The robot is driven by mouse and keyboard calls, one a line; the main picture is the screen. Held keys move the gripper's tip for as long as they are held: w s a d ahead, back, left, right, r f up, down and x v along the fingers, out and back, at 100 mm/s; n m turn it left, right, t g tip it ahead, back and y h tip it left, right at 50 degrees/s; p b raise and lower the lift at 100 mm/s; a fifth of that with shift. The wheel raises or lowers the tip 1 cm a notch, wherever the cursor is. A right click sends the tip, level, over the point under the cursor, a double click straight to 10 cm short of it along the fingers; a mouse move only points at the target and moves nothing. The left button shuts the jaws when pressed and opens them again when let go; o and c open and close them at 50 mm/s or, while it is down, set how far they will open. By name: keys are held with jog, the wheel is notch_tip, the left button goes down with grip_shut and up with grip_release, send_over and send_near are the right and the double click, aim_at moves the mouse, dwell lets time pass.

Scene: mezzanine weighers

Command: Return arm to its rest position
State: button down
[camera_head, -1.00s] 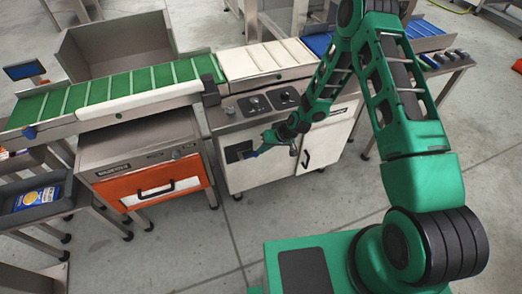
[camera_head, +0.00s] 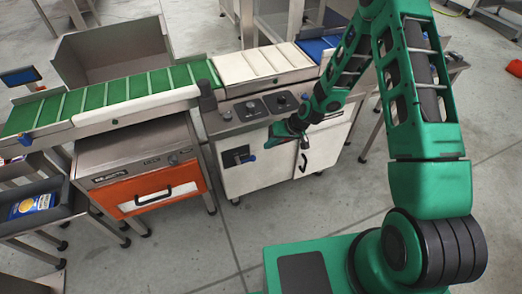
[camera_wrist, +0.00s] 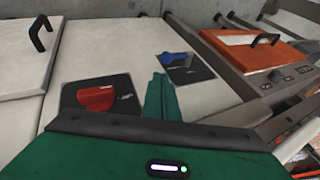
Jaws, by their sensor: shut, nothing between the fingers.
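My green arm rises at the right of the head view and reaches down over the front of the white cabinet (camera_head: 270,165). My gripper (camera_head: 276,140) is near the cabinet's front, to the right of a dark panel with a blue knob (camera_head: 245,158). In the wrist view my gripper (camera_wrist: 160,95) is shut and empty, with its green fingers together. Beyond it the wrist view shows the blue knob (camera_wrist: 176,58) and a red knob (camera_wrist: 96,98) on dark plates. The fingers appear apart from both knobs, though the exact gap is hard to tell.
A conveyor with green (camera_head: 110,98) and white (camera_head: 262,63) sections runs above the cabinets. An orange-fronted drawer unit (camera_head: 155,187) stands to the left. A grey tray with a blue-and-yellow packet (camera_head: 32,205) is at far left. The floor in front is clear.

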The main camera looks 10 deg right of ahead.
jog(key=s+d+r+m+h, duration=0.1)
jog(key=s+d+r+h, duration=0.1)
jog(key=s+d+r, duration=0.45)
jog(key=s+d+r+m+g+h, duration=0.1)
jog(key=s+d+r, duration=0.2)
jog(key=d+r, duration=0.65)
jog(key=s+d+r+h, duration=0.2)
jog(key=s+d+r, duration=0.2)
jog(key=d+r, duration=0.4)
jog(key=s+d+r+m, duration=0.1)
jog(key=s+r, duration=0.3)
jog(key=s, duration=0.4)
jog(key=s+d+r+m+g, duration=0.1)
jog(key=s+r+m, duration=0.2)
jog(key=s, duration=0.5)
jog(key=s+d+r+m+g, duration=0.1)
jog(key=s+d+r+m, duration=0.1)
jog(key=s+r, duration=0.3)
jog(key=s, duration=0.3)
jog(key=shift+s+r, duration=0.2)
jog(key=shift+s, duration=0.2)
